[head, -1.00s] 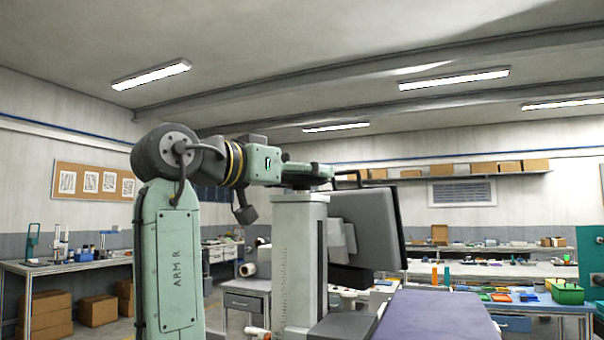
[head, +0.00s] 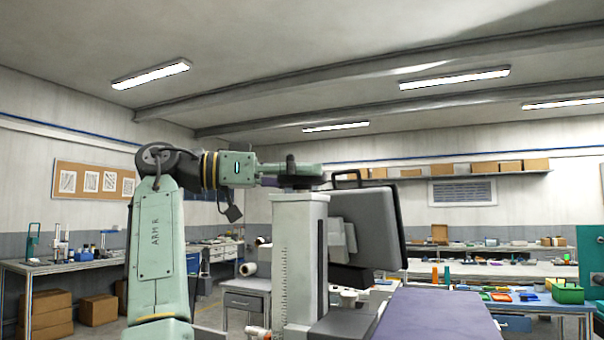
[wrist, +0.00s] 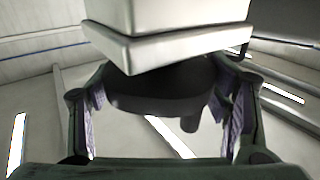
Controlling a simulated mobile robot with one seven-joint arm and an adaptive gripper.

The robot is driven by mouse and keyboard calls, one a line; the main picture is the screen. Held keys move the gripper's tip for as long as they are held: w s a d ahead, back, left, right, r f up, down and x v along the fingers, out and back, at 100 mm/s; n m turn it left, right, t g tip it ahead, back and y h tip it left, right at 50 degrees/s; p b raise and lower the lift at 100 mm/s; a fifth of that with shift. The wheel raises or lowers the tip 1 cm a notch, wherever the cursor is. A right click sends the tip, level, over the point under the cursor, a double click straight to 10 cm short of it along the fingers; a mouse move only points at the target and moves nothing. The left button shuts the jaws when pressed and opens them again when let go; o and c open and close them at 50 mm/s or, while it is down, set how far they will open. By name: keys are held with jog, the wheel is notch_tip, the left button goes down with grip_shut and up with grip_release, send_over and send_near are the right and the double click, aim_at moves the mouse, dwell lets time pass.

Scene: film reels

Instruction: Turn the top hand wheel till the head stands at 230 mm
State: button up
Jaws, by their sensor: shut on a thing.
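A large grey box-like head (head: 367,228) hangs at the column's right. The scale figures are too small to read.
Workbenches with small items stand behind at right (head: 500,265) and at left (head: 70,262). Cardboard boxes (head: 50,312) sit under the left bench. The space above the column is clear.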

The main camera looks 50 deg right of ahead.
jog(key=shift+m+g+y, duration=0.3)
jog(key=shift+g, duration=0.1)
jog(key=o, duration=1.2)
jog(key=shift+t, duration=0.4)
